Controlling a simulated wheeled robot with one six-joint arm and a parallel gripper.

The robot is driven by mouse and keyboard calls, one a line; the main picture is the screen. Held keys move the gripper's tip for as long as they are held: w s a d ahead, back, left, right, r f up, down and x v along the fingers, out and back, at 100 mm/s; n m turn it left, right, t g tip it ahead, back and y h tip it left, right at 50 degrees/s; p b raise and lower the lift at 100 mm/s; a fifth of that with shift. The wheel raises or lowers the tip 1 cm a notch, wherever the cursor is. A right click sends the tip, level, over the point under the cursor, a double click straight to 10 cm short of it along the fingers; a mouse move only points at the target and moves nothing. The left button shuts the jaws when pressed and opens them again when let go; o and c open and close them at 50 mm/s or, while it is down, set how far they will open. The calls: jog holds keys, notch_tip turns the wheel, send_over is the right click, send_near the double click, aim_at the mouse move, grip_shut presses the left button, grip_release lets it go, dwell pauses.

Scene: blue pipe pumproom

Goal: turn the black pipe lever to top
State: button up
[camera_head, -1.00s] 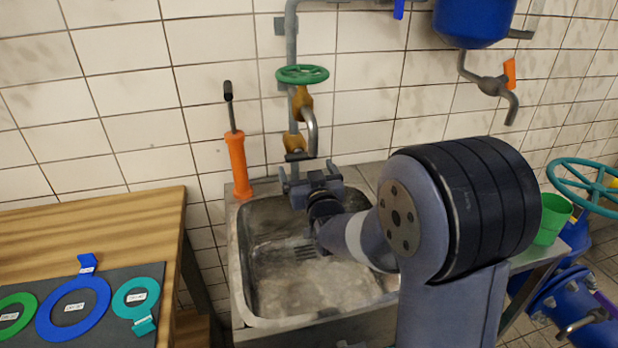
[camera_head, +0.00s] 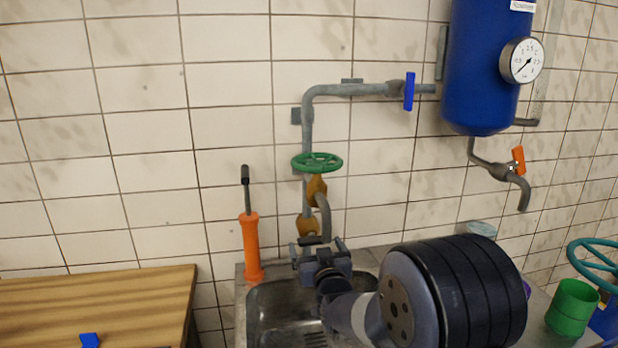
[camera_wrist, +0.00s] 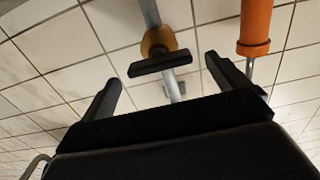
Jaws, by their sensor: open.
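The black pipe lever (camera_head: 314,240) is a short dark bar below the yellow-brown valve body (camera_head: 307,226) on the grey wall pipe. In the wrist view the lever (camera_wrist: 160,63) lies crosswise, slightly tilted, in front of the yellow valve body (camera_wrist: 158,41). My gripper (camera_head: 318,252) is just below and in front of the lever, over the sink. Its two fingers (camera_wrist: 164,72) are open, with the lever showing between their tips. They look apart from it, though the exact depth is hard to tell.
A green handwheel (camera_head: 317,162) sits above, with a curved spout (camera_head: 325,218) close to the lever. An orange hand pump (camera_head: 251,246) stands left. A blue tank (camera_head: 487,70) hangs at right. The sink (camera_head: 262,312) is below, and a wooden table (camera_head: 90,300) is at left.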

aim_at(312, 237)
jog(key=w, duration=0.3)
jog(key=w+a+p, duration=0.1)
jog(key=w, duration=0.2)
jog(key=shift+a, duration=0.1)
jog(key=shift+s, duration=0.15)
jog(key=shift+s+f+b, duration=0.1)
jog(key=shift+b, duration=0.2)
